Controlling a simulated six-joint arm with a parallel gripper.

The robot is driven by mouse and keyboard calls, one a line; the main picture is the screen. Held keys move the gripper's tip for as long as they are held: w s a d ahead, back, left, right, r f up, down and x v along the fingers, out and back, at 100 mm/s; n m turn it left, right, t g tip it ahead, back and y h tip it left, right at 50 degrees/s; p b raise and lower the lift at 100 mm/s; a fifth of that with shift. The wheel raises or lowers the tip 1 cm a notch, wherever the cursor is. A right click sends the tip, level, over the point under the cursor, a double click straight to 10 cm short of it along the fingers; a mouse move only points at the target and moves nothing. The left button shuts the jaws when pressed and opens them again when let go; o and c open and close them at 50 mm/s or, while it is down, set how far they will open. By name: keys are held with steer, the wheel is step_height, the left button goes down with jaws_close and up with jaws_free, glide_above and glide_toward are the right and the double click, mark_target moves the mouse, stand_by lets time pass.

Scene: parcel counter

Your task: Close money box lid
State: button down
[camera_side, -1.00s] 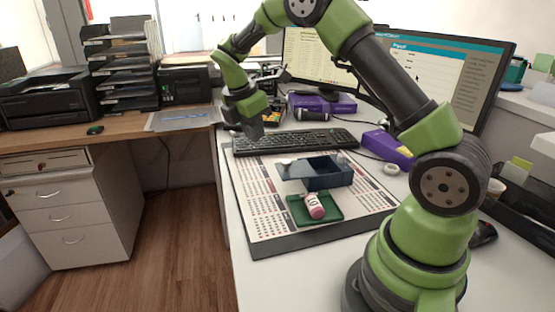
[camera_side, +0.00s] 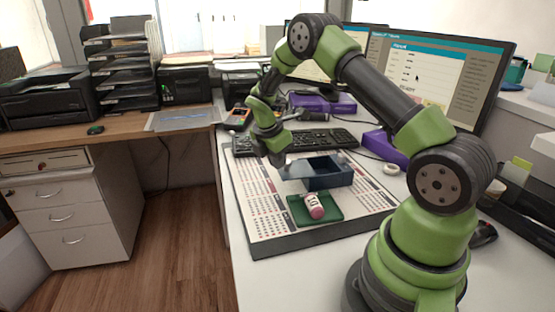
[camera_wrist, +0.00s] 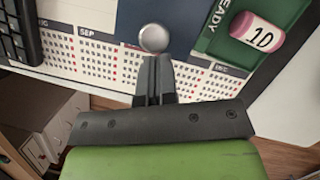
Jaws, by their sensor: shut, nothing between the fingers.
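The dark blue money box (camera_side: 335,180) stands on the calendar mat. Its lid (camera_side: 298,172) is open and leans out at the box's left side. My gripper (camera_side: 278,160) is just left of and above the lid, pointing down. In the wrist view my gripper (camera_wrist: 154,80) is shut and empty, with its tips just below a round silver knob (camera_wrist: 153,38). The knob appears in front of a dark blue panel (camera_wrist: 180,12). I cannot tell whether the fingertips touch the knob or the lid.
A green tray (camera_side: 332,215) marked READY, with a pink and white eraser (camera_side: 314,206) on it, lies in front of the box. The keyboard (camera_side: 320,138) is behind. A purple box (camera_side: 385,147) and a white tape roll (camera_side: 391,169) are to the right. The calendar mat (camera_side: 262,215) is clear at front left.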

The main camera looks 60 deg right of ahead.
mark_target(310, 169)
steer(key=shift+s+d, duration=0.1)
steer(key=s+d, duration=0.5)
steer(key=shift+s+d, duration=0.15)
steer(key=shift+s, duration=0.05)
